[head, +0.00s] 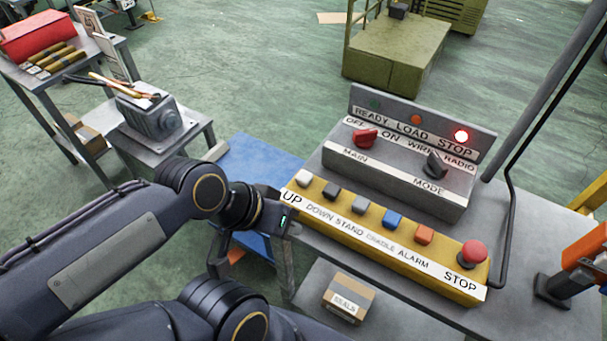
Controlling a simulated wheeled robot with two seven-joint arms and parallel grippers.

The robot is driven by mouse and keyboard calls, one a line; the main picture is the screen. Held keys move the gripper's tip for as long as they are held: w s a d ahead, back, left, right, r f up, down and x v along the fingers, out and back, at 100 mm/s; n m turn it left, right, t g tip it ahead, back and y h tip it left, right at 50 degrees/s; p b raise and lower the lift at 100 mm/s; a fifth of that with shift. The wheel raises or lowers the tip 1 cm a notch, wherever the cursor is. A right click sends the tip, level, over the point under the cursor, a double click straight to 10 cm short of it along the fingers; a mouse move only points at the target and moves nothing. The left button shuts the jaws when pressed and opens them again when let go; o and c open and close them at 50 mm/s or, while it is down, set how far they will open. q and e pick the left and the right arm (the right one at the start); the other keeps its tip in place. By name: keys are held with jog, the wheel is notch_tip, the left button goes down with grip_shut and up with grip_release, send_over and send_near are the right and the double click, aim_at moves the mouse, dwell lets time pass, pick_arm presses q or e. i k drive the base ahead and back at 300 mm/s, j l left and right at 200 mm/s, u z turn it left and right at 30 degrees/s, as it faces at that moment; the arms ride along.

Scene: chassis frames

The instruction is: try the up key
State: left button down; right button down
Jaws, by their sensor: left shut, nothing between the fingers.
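The UP key (304,179) is a pale button at the left end of the yellow key panel (375,243), above the printed word UP. My left gripper (220,267) is shut and empty, just left of and below the panel's left end. Its hand lies close to the UP label, and I cannot tell whether it touches the panel. Nothing of the gripper lies over the UP key, and the key's top is clear to see. My right gripper is not in view.
Dark, grey, blue and orange keys follow along the panel, ending in a red STOP button (472,253). Behind stands a grey box with a red MAIN knob (366,137) and a MODE knob (436,164). The STOP lamp (461,136) glows red. A carton (348,298) sits below.

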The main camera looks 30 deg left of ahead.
aim_at(304, 178)
jog(key=k+j+z, duration=0.15)
jog(key=j, duration=0.25)
jog(key=k+j+z, duration=0.15)
jog(key=j, duration=0.25)
jog(key=k+j+z, duration=0.15)
jog(key=k+j, duration=0.15)
